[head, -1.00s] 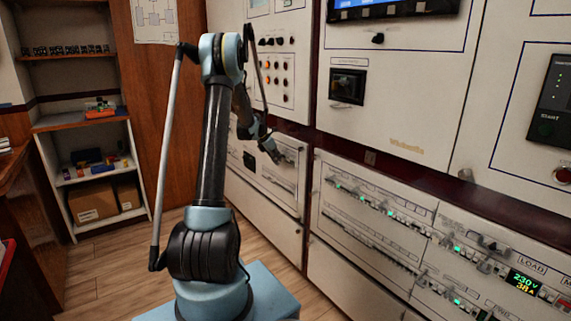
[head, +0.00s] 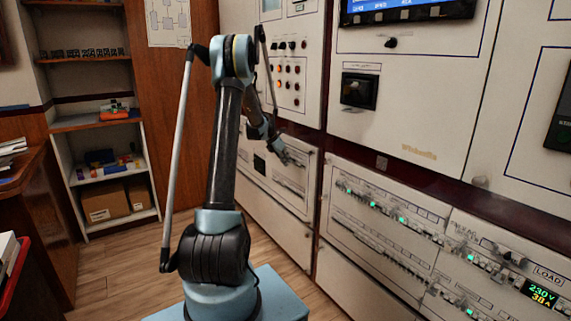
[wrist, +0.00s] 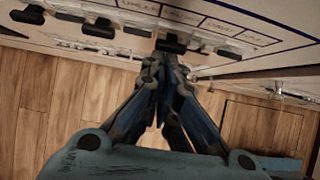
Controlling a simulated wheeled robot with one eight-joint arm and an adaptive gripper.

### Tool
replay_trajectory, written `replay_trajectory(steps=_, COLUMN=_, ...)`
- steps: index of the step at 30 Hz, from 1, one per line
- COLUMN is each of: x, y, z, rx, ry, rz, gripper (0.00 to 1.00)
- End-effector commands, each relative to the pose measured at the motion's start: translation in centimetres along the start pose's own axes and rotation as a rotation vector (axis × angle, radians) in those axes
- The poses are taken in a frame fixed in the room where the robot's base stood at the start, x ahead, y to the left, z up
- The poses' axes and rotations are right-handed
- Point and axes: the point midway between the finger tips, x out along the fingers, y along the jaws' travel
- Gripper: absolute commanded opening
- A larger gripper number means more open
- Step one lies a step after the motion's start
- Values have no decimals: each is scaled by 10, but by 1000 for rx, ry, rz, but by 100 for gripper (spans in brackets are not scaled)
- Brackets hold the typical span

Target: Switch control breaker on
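In the wrist view, a row of black breaker switches (wrist: 98,27) runs along the white panel, with small labels too blurred to read. I cannot tell which one is the control breaker. My gripper (wrist: 163,64) has its two fingers brought together at the tips, just in front of one black switch (wrist: 172,42). Nothing shows between the fingertips; whether they touch the switch is unclear. In the head view my gripper (head: 286,157) is at the left lower breaker panel (head: 262,182), and my arm partly hides that panel.
Another breaker panel (head: 385,255) with green lights stands to the right, beside a lit 230 V display (head: 541,293). A black rotary switch (head: 359,91) sits above. Shelves with boxes (head: 104,202) stand at the left. Wooden floor (head: 115,265) is clear between.

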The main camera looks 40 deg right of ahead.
Motion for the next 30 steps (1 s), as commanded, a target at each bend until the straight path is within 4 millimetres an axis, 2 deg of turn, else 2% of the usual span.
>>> replay_trajectory(steps=5, x=-19, y=1, z=4, rx=-3, ry=-4, rz=1, gripper=0)
replay_trajectory(steps=12, x=-60, y=2, z=12, rx=-4, ry=-2, rz=1, gripper=0)
replay_trajectory(steps=18, x=-87, y=3, z=16, rx=-5, ry=-1, rz=2, gripper=0)
replay_trajectory(steps=24, x=-98, y=4, z=16, rx=-7, ry=-1, rz=3, gripper=0)
replay_trajectory(steps=30, x=-99, y=6, z=15, rx=-9, ry=-1, rz=4, gripper=0)
